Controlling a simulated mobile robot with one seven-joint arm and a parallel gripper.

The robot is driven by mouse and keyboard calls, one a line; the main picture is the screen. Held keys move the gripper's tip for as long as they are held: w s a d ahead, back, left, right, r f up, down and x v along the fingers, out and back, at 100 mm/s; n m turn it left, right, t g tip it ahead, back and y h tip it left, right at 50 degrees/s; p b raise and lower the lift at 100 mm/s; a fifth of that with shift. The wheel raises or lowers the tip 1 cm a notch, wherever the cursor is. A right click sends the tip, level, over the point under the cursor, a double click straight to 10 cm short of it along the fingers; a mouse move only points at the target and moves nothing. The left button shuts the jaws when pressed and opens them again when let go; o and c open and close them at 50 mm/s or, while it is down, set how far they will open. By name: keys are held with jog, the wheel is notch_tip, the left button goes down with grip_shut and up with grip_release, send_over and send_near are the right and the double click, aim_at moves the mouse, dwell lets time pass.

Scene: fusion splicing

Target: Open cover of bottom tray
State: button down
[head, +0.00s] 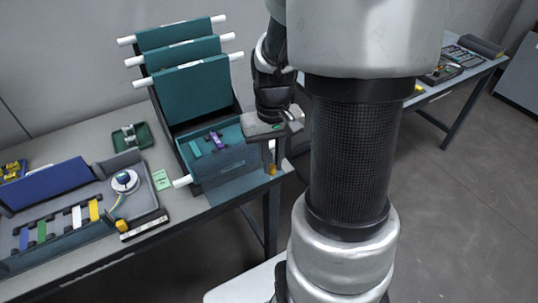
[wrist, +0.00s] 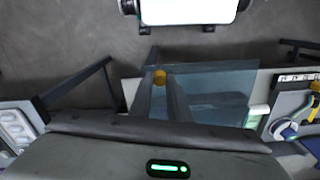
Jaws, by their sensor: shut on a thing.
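The tray rack stands on the table with several teal panels; the upper ones (head: 193,92) are raised with white rods along their tops. The bottom tray (head: 202,133) is lowest and its inside shows, with a small purple piece (head: 216,139) in it. A see-through bluish cover (head: 232,186) lies at its front; it also shows in the wrist view (wrist: 218,85). A white rod end shows at its left. My gripper (head: 271,168) is at the cover's right end, fingers pointing down and shut on its edge. A yellow piece (wrist: 160,77) shows at the fingertips (wrist: 163,85); the exact grip is hidden.
A grey workstation tray (head: 152,200) with coloured strips and a round spool (head: 125,181) stands to the left. A small green dish (head: 131,137) sits behind it. The table's front edge is close below the cover. A second table (head: 455,88) is at the far right.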

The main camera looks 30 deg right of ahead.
jog(key=shift+s, duration=0.5)
jog(key=shift+w, duration=0.1)
jog(key=c, duration=1.6)
grip_release()
jog(key=shift+c, duration=0.2)
notch_tip(320, 180, up, 17)
jog(key=p, duration=0.3)
jog(key=shift+r+p, duration=0.2)
jog(key=shift+p, duration=0.2)
